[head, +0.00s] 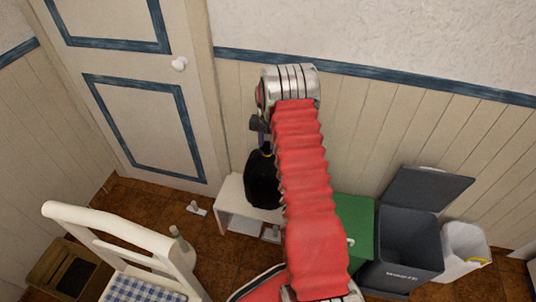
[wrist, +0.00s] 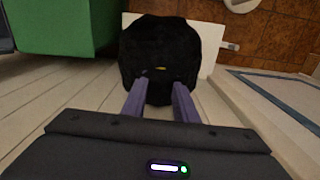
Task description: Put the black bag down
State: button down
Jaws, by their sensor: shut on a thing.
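The black bag (head: 262,182) hangs upright below my gripper (head: 265,150) in the head view, in front of the wall. In the wrist view the bag (wrist: 160,45) fills the space beyond the fingers, and my gripper (wrist: 158,86) is shut on its top, near a small yellow mark. The bag is over or at a low white stand (head: 231,199), which also shows behind it in the wrist view (wrist: 209,42). I cannot tell whether the bag touches the stand. My red-sleeved arm hides part of the stand's right side.
A green box (head: 355,226), a dark open-lidded bin (head: 408,240) and a white bin (head: 465,248) stand to the right. A white chair (head: 135,245) is at front left, near a brown crate (head: 67,270). Small light objects lie on the floor by the stand. A closed door (head: 150,120) is behind.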

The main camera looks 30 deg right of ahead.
aim_at(267, 153)
jog(key=shift+w, duration=0.1)
jog(key=shift+f, duration=1.85)
jog(key=c, duration=1.4)
grip_release()
notch_tip(267, 153, up, 12)
jog(key=shift+r, duration=0.1)
